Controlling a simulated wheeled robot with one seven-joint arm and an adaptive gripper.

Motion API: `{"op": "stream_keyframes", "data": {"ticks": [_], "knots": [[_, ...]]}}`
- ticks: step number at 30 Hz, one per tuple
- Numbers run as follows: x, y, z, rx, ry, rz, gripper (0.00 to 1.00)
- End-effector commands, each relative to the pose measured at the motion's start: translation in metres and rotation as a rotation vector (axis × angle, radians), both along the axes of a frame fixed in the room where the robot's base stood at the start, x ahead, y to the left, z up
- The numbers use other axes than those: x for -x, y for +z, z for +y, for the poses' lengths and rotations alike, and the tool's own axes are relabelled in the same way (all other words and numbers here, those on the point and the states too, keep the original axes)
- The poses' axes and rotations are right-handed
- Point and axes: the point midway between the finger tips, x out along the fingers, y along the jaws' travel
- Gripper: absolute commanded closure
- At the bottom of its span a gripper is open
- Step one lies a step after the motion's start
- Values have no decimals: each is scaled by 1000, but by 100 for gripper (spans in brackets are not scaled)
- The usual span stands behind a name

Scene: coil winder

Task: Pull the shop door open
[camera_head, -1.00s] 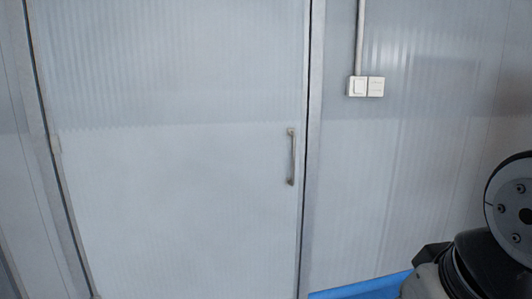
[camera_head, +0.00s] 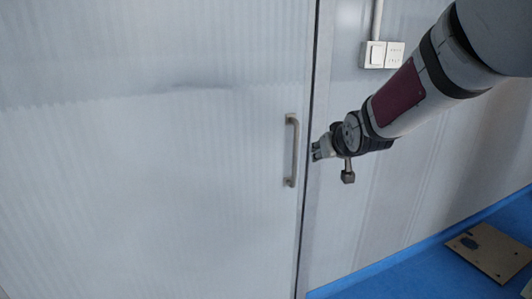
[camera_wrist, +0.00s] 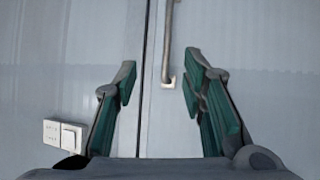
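The shop door (camera_head: 170,170) is a pale, ribbed panel that looks closed, with a narrow dark gap along its right edge. Its vertical metal handle (camera_head: 294,150) sits near that edge. My gripper (camera_head: 314,152) is just right of the handle in the head view, apart from it. In the wrist view my gripper (camera_wrist: 160,78) has its two green-padded fingers spread wide with nothing between them. The handle (camera_wrist: 168,45) shows there beyond the fingertips, with its end mount near the right finger. The door (camera_wrist: 240,35) fills the right side of that view.
White wall switches (camera_head: 383,54) are right of the door frame, under a conduit, close to my arm; they also show in the wrist view (camera_wrist: 64,134). A blue floor (camera_head: 420,275) runs along the wall at lower right. A brown board (camera_head: 488,251) lies on it.

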Motion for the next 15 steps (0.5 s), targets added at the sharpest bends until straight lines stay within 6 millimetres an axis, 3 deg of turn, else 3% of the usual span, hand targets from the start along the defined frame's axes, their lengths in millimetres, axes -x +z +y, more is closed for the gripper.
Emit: {"op": "stream_keyframes", "data": {"ticks": [1, 6, 12, 15], "knots": [[-20, -10, -1, -3, 7, -29, 62], [-82, -36, 0, -18, 39, -173, 62], [-132, -80, 1, -48, 74, -343, 62], [-145, -103, 2, -67, 87, -419, 62]]}}
